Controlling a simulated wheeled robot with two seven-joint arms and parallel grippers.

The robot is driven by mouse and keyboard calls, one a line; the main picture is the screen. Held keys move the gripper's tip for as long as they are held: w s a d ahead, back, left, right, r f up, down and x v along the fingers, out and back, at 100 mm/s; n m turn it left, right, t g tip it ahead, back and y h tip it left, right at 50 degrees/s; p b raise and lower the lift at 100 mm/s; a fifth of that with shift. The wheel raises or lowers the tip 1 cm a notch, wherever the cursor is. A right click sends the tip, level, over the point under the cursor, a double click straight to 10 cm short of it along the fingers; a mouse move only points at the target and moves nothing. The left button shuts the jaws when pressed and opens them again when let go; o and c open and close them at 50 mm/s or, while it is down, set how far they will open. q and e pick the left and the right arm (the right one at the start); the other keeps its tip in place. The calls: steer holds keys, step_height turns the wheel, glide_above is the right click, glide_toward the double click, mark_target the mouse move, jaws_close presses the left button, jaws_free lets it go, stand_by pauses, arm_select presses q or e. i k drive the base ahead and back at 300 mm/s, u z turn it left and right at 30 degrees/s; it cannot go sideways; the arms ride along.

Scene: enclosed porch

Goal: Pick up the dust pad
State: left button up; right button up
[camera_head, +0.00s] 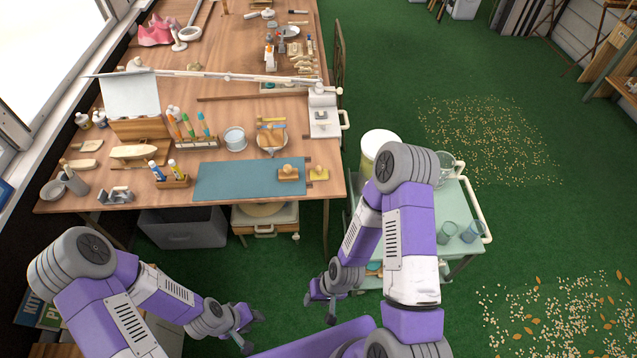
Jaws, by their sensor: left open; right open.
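The dust pad cannot be told for certain. On the blue-green mat (230,180) near the table's front edge lies a small tan block with a rounded knob (289,173). Just right of it, beside the mat's edge, lies a similar small yellow piece with a knob (318,174). Either may be the dust pad. My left gripper (250,330) is open and empty, low in front of the table. My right gripper (325,306) is open and empty, below the table's front edge and left of the cart. Both grippers are apart from these pieces.
The wooden table (225,87) is crowded with tools, a marker rack (195,142), a cup (235,138) and a bowl (270,142). A mint cart (462,208) with glasses stands to the right. A grey bin (182,230) sits beneath the table. The mat's left part is clear.

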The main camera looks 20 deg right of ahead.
mark_target(320, 173)
steer(key=u, duration=0.95)
steer(key=i, duration=0.9)
steer(key=z, duration=2.9)
